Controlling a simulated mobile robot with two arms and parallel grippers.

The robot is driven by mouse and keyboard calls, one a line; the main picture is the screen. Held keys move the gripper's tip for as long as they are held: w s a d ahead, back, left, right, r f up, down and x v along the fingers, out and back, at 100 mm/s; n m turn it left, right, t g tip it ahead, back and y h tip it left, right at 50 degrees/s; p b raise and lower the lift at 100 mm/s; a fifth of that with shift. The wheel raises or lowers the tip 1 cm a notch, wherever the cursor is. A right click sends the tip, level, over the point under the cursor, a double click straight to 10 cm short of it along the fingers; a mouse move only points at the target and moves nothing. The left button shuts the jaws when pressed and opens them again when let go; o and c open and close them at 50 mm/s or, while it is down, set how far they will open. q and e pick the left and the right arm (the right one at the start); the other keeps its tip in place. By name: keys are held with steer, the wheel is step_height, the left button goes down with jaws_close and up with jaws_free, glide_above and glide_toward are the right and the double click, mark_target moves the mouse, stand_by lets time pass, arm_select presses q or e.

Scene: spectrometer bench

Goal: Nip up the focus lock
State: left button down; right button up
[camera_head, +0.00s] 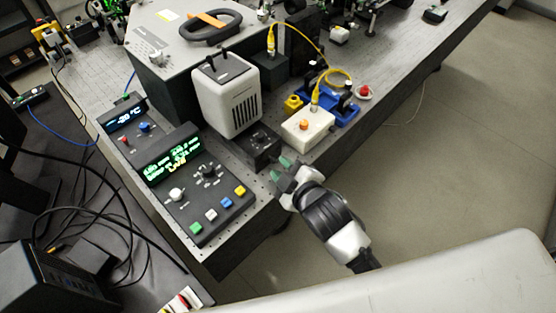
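My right gripper (279,168) reaches in from the lower right, over the front edge of the bench. Its two green-tipped fingers are apart, with nothing seen between them. Just beyond the fingertips is a small black block (262,147) with a dark round fitting, at the foot of the white vented housing (226,95). The focus lock may be on this block, but it is too small and dark to tell. I cannot see whether the fingers touch the block. My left gripper is not in view.
A black control panel (183,214) with knobs and coloured buttons lies left of the gripper. A cream box (307,129) with an orange button and a yellow cable stands to the right, near a blue holder (345,110). The floor (450,160) right of the bench is clear.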

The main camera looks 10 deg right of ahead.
mark_target(272, 159)
steer(key=shift+x, duration=1.35)
